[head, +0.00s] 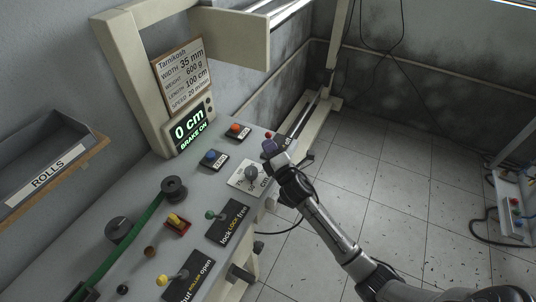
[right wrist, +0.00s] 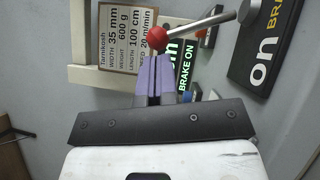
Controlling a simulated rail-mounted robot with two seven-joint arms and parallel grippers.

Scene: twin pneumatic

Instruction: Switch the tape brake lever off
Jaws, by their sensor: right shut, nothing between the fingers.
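The tape brake lever has a red ball knob (right wrist: 158,33) on a metal rod (right wrist: 195,24), rising from a black plate (right wrist: 262,50) marked "on BRAKE" in the right wrist view. In the head view the small red knob (head: 268,134) shows at the far right end of the console. The display (head: 190,128) reads "0 cm BRAKE ON". My right gripper (head: 269,147) is shut and empty, its purple fingertips (right wrist: 153,62) close to the red knob; I cannot tell whether they touch. My left gripper is out of view.
The grey console (head: 140,190) carries several other levers, including a green-knobbed lock lever (head: 210,214) and a yellow-knobbed roller lever (head: 162,280). Coloured buttons (head: 234,127) sit near the display. A rolls tray (head: 45,165) hangs at left.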

